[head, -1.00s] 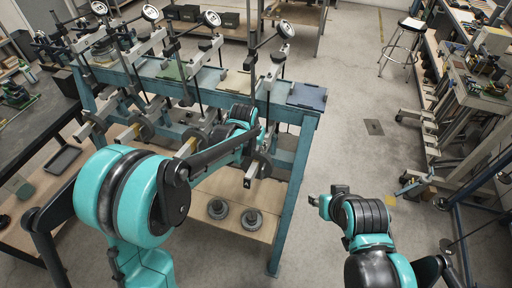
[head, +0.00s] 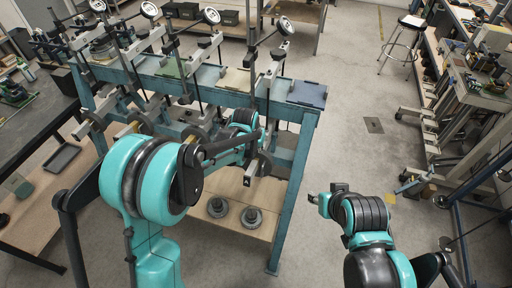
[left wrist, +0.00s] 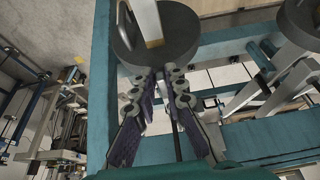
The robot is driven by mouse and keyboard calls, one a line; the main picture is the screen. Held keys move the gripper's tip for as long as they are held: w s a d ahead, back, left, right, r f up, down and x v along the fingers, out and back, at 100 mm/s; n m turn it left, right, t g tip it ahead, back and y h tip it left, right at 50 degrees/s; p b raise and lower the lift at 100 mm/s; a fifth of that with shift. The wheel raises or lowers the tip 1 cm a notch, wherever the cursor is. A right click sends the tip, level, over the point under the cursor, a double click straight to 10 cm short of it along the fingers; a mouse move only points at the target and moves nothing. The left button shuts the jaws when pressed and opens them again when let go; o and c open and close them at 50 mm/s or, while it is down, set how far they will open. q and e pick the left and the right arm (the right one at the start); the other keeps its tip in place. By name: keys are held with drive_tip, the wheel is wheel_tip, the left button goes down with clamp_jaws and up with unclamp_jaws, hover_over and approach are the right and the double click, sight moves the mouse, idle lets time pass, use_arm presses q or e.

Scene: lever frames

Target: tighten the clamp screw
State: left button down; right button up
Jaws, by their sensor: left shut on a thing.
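In the left wrist view my left gripper (left wrist: 155,80) has its two dark fingers closed together at the lower rim of a dark round weight (left wrist: 180,38). A pale lever bar (left wrist: 146,18) passes through the weight. The fingertips are shut on a small part at the rim, the clamp screw, which they almost wholly hide.
The teal bench frame (head: 296,165) carries several lever frames with round dials (head: 285,25). Two loose weights (head: 251,217) lie on the wooden lower shelf (head: 235,190). A stool (head: 405,40) stands at the back right. The floor right of the bench is open.

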use_arm(q)
drive_tip(key=m+h+b, duration=0.1)
drive_tip(key=a+m+g, duration=0.1)
drive_tip(key=m, duration=0.1)
drive_tip(key=shift+w+f+h+b, duration=0.1)
drive_tip(key=shift+w+h+b, duration=0.2)
drive_tip(key=shift+h+b, duration=0.1)
drive_tip(key=m, duration=0.2)
drive_tip(key=m+g+h+b, duration=0.1)
drive_tip(key=w+a+m+g+h, duration=0.1)
drive_tip(key=m, duration=0.1)
drive_tip(key=shift+w+m+b, duration=0.1)
drive_tip(key=shift+m+b, duration=0.2)
drive_tip(key=shift+b, duration=0.05)
drive_tip(key=m+g, duration=0.1)
drive_tip(key=m, duration=0.1)
drive_tip(key=w+m+g+h, duration=0.1)
drive_tip(key=m, duration=0.1)
drive_tip(key=shift+w+a+f+g+b, duration=0.1)
drive_tip(key=shift+a+f+g+b, duration=0.05)
drive_tip(key=shift+g+b, duration=0.25)
drive_tip(key=shift+w+m+g, duration=0.3)
drive_tip(key=shift+m+g, duration=0.3)
drive_tip(key=shift+m, duration=0.55)
drive_tip(key=shift+w+m+g, duration=0.25)
drive_tip(key=shift+m+g, duration=0.35)
drive_tip(key=shift+m, duration=0.55)
drive_tip(key=shift+f, duration=0.1)
